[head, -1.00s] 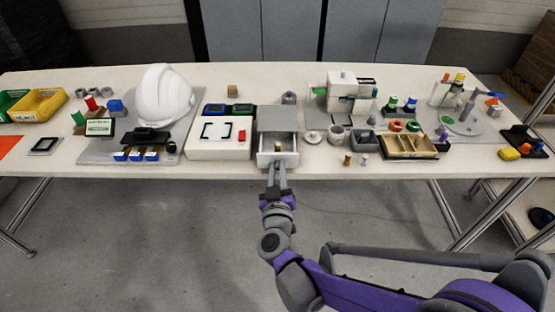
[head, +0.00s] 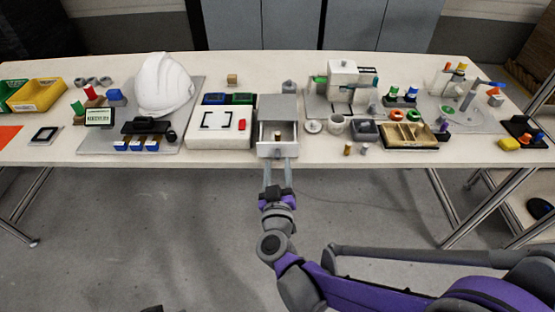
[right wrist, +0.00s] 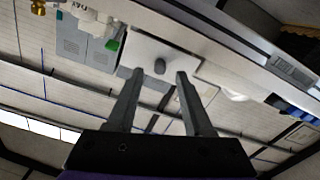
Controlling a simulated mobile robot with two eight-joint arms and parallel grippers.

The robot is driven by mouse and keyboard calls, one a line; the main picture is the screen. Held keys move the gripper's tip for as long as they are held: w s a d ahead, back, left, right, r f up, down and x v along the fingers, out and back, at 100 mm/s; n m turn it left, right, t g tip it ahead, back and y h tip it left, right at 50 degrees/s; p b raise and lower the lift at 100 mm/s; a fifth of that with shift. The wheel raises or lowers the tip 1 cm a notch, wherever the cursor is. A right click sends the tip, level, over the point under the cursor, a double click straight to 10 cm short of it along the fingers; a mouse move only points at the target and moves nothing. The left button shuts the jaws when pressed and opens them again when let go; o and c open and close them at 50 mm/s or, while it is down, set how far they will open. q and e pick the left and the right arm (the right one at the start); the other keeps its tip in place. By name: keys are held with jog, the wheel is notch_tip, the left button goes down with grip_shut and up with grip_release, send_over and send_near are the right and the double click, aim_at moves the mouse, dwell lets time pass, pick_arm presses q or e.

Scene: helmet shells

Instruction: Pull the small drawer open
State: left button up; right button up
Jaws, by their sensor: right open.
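The small drawer (head: 277,151) stands pulled out from its grey-topped cabinet (head: 278,106) near the table's front edge. Its inside is visible from above, with a small brass-coloured piece (head: 278,138) in it. In the right wrist view the pale drawer front (right wrist: 148,50) carries a round grey knob (right wrist: 160,66). My right gripper (head: 278,162) is open in front of the drawer, and its fingers (right wrist: 159,76) show apart with the knob between or just beyond their tips. Nothing is held. My left gripper is not in view.
A white box (head: 218,140) with a red button stands close left of the drawer. A grey bin (head: 364,132), a white cup (head: 336,124) and small cylinders stand to the right. A white helmet (head: 164,84) is farther left. The floor before the table is clear.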

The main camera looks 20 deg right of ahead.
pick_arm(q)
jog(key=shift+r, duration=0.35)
pick_arm(e)
jog(key=v, duration=0.7)
jog(key=shift+s, duration=0.4)
jog(key=shift+a+r, duration=0.15)
jog(key=a+r+n+y, duration=0.1)
jog(key=a+n+y, duration=0.3)
jog(key=y, duration=0.4)
jog(key=s+f+g+y, duration=0.1)
jog(key=s+f+g, duration=0.3)
jog(key=g, duration=0.1)
jog(key=s+d+f+m+g+h, duration=0.2)
jog(key=s+d+f+g, duration=0.25)
jog(key=s, duration=0.25)
jog(key=s+d+f+m+g+h, duration=0.2)
jog(key=s+d+f+m+g, duration=0.15)
jog(key=s+d, duration=0.35)
pick_arm(q)
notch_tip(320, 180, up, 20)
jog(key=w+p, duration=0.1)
jog(key=p, duration=1.7)
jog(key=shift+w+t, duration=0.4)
pick_arm(e)
notch_tip(320, 180, up, 20)
jog(key=w+a+n+t, duration=0.1)
jog(key=shift+w+a, duration=0.35)
jog(key=shift+w, duration=0.05)
